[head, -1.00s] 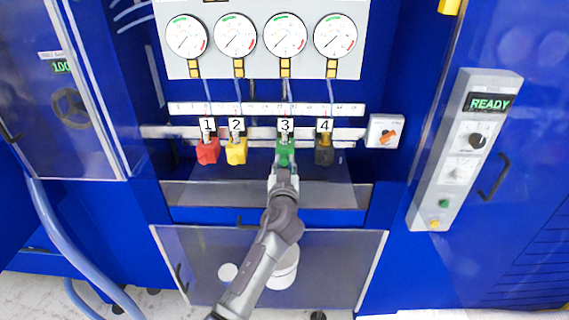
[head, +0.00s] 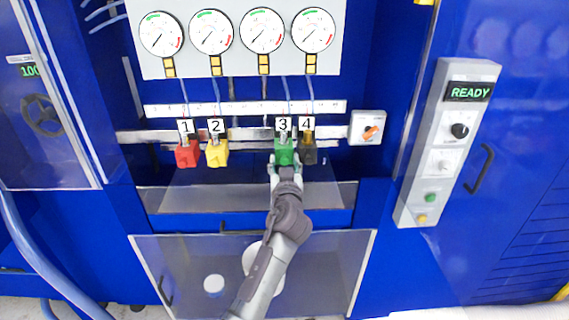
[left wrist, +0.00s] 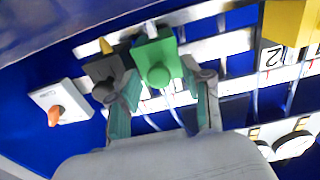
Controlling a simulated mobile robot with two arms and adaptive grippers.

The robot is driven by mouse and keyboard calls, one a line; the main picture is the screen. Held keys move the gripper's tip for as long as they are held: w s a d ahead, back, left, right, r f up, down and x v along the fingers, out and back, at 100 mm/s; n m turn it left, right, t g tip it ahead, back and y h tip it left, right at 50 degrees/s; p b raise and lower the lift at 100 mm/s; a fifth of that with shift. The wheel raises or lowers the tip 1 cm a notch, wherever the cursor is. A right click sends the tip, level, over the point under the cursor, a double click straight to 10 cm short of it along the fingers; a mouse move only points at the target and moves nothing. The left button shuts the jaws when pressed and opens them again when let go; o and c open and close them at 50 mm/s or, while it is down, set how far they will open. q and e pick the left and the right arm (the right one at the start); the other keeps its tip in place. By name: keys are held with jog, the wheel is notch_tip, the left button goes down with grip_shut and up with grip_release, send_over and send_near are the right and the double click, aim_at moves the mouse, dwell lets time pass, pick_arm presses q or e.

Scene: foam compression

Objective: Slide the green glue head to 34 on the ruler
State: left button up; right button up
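The green glue head (head: 283,155), labelled 3, hangs on the rail below the white ruler strip (head: 235,108). The ruler's numbers are too small to read. My left gripper (head: 285,166) reaches it from below. In the left wrist view, the fingers (left wrist: 163,88) are on both sides of the green glue head (left wrist: 156,58), closed on it. The dark head (head: 308,152), labelled 4, is close on its right; the left wrist view shows one finger beside this dark head (left wrist: 104,70). My right gripper is not in view.
The yellow head (head: 217,153) and the red head (head: 187,154) sit well to the left on the rail, leaving a gap beside the green one. A switch box (head: 367,127) stands at the rail's right end. Gauges (head: 262,31) are above.

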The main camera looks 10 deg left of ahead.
pick_arm(q)
jog(key=shift+r, duration=0.1)
notch_tip(320, 180, up, 10)
dwell(0.4)
